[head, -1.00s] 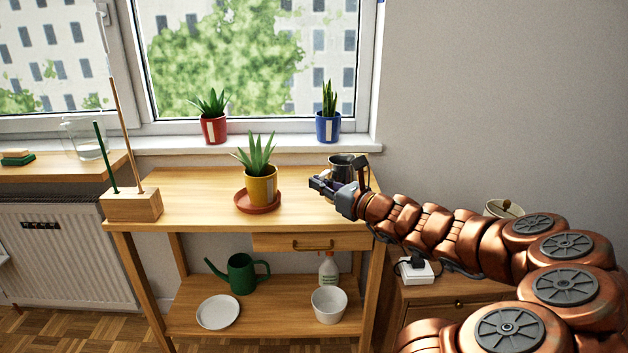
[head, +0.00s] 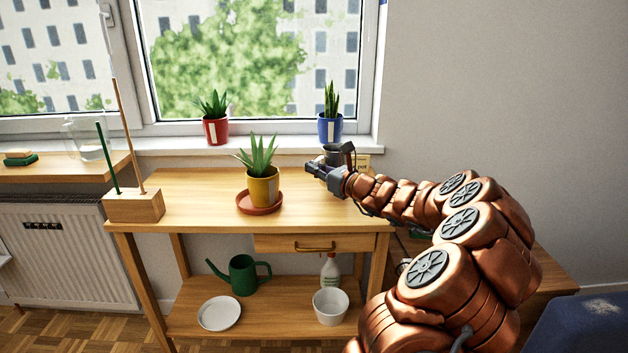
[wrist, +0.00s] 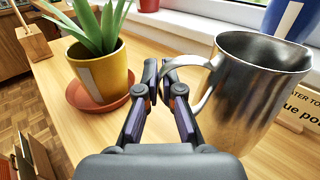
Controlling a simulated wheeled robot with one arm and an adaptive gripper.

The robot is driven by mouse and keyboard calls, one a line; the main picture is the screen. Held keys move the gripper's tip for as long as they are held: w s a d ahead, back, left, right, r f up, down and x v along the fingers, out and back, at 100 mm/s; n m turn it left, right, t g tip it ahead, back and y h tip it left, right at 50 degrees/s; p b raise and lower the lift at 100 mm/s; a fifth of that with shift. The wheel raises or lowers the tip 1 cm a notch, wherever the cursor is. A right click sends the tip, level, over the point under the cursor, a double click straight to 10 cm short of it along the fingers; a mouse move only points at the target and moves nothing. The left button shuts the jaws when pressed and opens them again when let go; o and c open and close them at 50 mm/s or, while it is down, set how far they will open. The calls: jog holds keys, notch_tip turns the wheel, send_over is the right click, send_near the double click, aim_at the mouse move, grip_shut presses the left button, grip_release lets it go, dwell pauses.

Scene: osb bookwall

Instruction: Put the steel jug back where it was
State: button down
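The steel jug (wrist: 255,85) is upright at the right of the wrist view, its handle toward my gripper (wrist: 160,80). The fingers are close together on the handle (wrist: 203,100), shut on it; the right finger partly hides it. In the head view the jug (head: 338,155) is over the back right of the wooden table (head: 200,205), partly behind my gripper (head: 316,170). I cannot tell whether its base touches the top. A lettered card on a wooden stand (wrist: 290,122) is just behind it, partly covered.
A yellow potted plant (head: 262,190) on a terracotta saucer (head: 260,210) stands left of my gripper. A blue pot (head: 330,128) and a red pot (head: 216,131) stand on the windowsill behind. A wooden block with sticks (head: 134,206) is at the table's left end. The table's middle left is clear.

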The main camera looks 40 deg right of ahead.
jog(key=shift+w+f+b, duration=0.15)
jog(key=shift+f+b, duration=0.05)
jog(key=shift+f, duration=0.65)
jog(key=shift+w+f+b, duration=0.1)
jog(key=shift+f+b, duration=0.1)
jog(key=shift+f, duration=0.65)
jog(key=shift+f, duration=0.2)
jog(key=c, duration=1.3)
grip_release()
jog(key=shift+d, duration=0.1)
jog(key=shift+r, duration=0.15)
jog(key=shift+s, duration=0.35)
jog(key=s, duration=0.7)
jog(key=s+p, duration=0.1)
jog(key=s, duration=0.3)
jog(key=shift+s+d, duration=0.15)
jog(key=shift+d, duration=0.25)
